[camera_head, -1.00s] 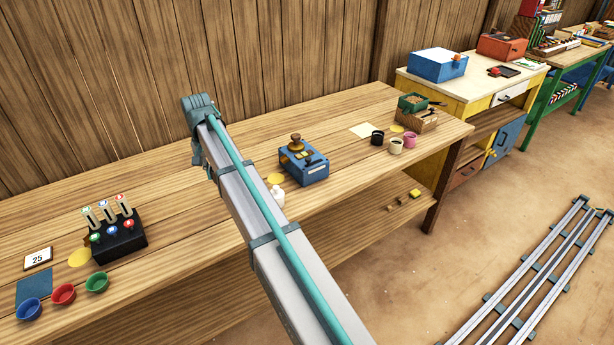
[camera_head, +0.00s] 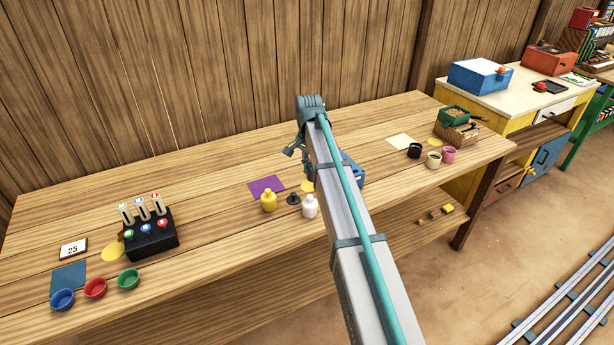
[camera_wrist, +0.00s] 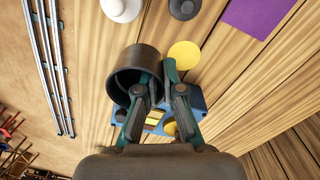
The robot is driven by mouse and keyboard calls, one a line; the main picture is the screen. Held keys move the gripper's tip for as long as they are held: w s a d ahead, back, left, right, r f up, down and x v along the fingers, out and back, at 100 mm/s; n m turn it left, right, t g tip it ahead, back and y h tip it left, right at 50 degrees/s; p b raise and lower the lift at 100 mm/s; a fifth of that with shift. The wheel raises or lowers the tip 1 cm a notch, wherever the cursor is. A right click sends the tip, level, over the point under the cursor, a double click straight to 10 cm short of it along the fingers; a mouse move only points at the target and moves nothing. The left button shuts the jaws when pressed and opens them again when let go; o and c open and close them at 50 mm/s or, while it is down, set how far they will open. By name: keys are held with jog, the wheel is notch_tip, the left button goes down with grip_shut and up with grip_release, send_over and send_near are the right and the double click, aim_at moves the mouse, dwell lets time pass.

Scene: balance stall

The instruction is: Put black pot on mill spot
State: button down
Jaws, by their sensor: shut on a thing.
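My gripper (camera_wrist: 157,82) is shut on the wall of a black pot (camera_wrist: 122,84), with one finger inside its open mouth. In the head view my gripper (camera_head: 294,150) is above the table, and the held pot cannot be made out there. A yellow round spot (camera_wrist: 184,54) lies beside the pot in the wrist view, to its right; it also shows in the head view (camera_head: 306,187), partly behind my arm. The blue mill (camera_wrist: 196,101) is partly hidden behind my fingers, and mostly hidden by my arm in the head view (camera_head: 353,172).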

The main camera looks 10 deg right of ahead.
jog(key=w+f+p, duration=0.1)
jog(key=w+f, duration=0.1)
jog(key=w, duration=0.2)
jog(key=p, duration=0.1)
send_over(305, 184)
jog(key=f, duration=0.4)
jog(key=shift+s+f, duration=0.2)
jog(key=shift+f, duration=0.15)
jog(key=f+p, duration=0.1)
jog(key=f, duration=0.1)
jog(key=shift+w+f+p, duration=0.2)
jog(key=shift+f+p, duration=0.15)
jog(key=shift+p, duration=0.05)
jog(key=shift+f, duration=0.5)
jog(key=shift+f, duration=0.2)
jog(key=c, duration=1.3)
grip_release()
jog(key=shift+r, duration=0.15)
notch_tip(305, 184, up, 12)
jog(key=b, duration=0.3)
